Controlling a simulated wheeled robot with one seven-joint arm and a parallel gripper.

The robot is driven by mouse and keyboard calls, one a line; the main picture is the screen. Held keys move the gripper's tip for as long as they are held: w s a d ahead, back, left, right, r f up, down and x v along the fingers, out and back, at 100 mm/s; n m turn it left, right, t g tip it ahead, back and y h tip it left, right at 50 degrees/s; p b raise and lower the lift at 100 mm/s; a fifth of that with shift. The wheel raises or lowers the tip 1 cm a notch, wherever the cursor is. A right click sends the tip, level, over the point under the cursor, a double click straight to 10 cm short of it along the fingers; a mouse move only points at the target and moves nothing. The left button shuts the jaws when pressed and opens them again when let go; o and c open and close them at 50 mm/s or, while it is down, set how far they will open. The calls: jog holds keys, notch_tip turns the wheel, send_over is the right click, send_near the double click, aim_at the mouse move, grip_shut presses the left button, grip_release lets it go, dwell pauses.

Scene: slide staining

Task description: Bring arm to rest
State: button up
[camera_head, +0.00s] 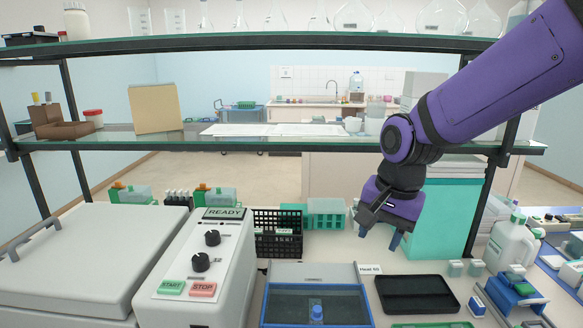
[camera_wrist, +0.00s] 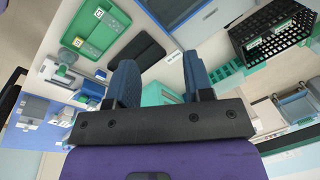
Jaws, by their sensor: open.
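My gripper (camera_head: 378,238) hangs at the end of my purple arm, above the bench behind the black tray. Its dark blue fingers point down and stand apart, with nothing between them. In the wrist view my gripper (camera_wrist: 160,84) shows the same two spread fingers, empty. The arm reaches in from the upper right, in front of the shelf. A teal box (camera_head: 440,222) stands just behind and to the right of the gripper.
A two-level glass shelf (camera_head: 270,144) crosses behind the arm. A staining machine (camera_head: 205,262) reading READY stands at left. A black basket (camera_head: 278,240), a blue-framed box (camera_head: 318,300), a black tray (camera_head: 415,293) and a white jug (camera_head: 510,248) crowd the bench.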

jog(key=s+d+r+n+t, duration=0.2)
jog(key=s+d+r+n, duration=0.1)
jog(key=s+d+r, duration=0.2)
jog(key=s+d+r+n+t+h, duration=0.1)
jog(key=s+d+r+n+t, duration=0.1)
jog(key=s+d+r, duration=0.3)
jog(key=shift+s+d+n, duration=0.6)
jog(key=shift+s+d, duration=1.6)
jog(key=shift+s, duration=0.7)
